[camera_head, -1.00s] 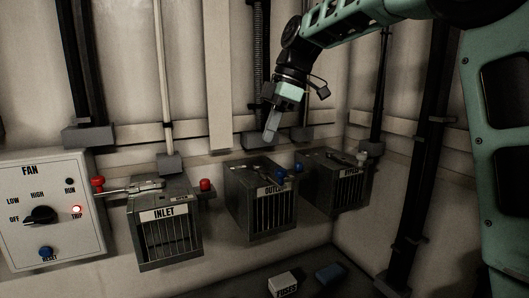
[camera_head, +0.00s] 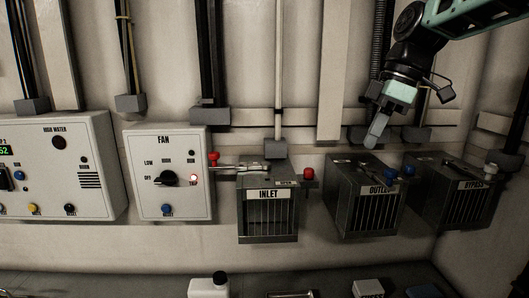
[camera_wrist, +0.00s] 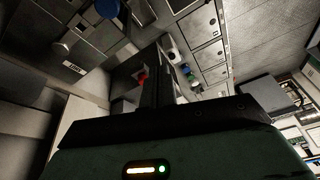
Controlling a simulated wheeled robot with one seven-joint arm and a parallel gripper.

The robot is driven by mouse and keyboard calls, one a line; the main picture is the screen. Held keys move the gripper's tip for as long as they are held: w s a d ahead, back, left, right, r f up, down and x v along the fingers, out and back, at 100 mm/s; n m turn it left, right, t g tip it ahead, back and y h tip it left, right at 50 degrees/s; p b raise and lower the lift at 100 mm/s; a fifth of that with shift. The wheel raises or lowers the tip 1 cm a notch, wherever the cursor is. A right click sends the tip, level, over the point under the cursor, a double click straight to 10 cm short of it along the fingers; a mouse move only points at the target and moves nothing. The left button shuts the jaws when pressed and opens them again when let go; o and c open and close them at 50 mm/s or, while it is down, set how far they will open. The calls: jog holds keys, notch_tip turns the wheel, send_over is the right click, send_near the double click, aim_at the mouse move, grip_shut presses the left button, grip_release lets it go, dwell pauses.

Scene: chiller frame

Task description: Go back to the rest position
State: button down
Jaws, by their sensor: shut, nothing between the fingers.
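My gripper (camera_head: 377,130) hangs from my green arm at the upper right of the head view. Its fingers are shut with nothing between them and point down, in front of the wall just above the OUTLET box (camera_head: 366,196). No contact with the box shows. In the wrist view, the dark fingers (camera_wrist: 158,85) stand up at the middle of the picture.
The INLET box (camera_head: 268,208) has a red-knobbed lever. The BYPASS box (camera_head: 452,192) is at the right. The FAN panel (camera_head: 168,172) has a lit red TRIP lamp. A white bottle (camera_head: 208,286) stands on the shelf below. The wall carries several vertical pipes.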

jog(key=s+a+f+m+h, duration=0.1)
jog(key=s+a+f+m, duration=0.1)
jog(key=s+a+f, duration=0.55)
jog(key=s+a+f+m+h, duration=0.1)
jog(key=s+f+m, duration=0.1)
jog(key=s+f, duration=0.4)
jog(key=s+a+f+m+h, duration=0.1)
jog(key=s+f, duration=0.5)
jog(key=s, duration=0.8)
jog(key=shift+s+a+f+m+g, duration=0.3)
jog(key=shift+s+a+m, duration=0.15)
jog(key=shift+m, duration=0.25)
